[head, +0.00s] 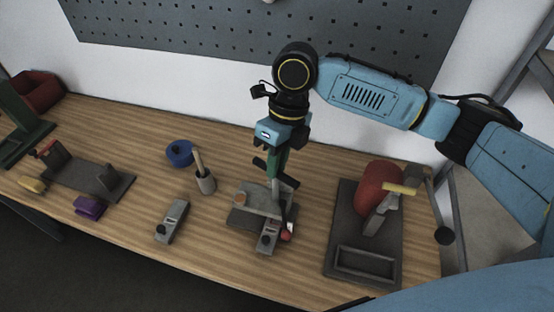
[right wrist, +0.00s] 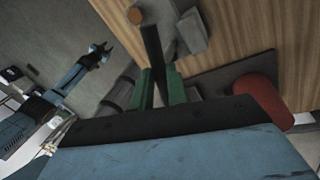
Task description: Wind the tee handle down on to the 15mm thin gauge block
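My right gripper (head: 278,160) is above the grey clamp fixture (head: 262,200) at the middle of the table. Its green fingers show in the right wrist view (right wrist: 161,88), one on each side of the dark bar of the tee handle (right wrist: 152,50), and look closed on it. The tee handle (head: 289,180) sits on top of a pale upright spindle (head: 275,190) over the fixture. I cannot pick out the 15mm thin gauge block; the gripper and handle hide part of the fixture. My left gripper (right wrist: 102,52) shows small in the right wrist view, its fingers apart and empty.
A dark tray (head: 335,230) with a red rounded object (head: 376,185) is right.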

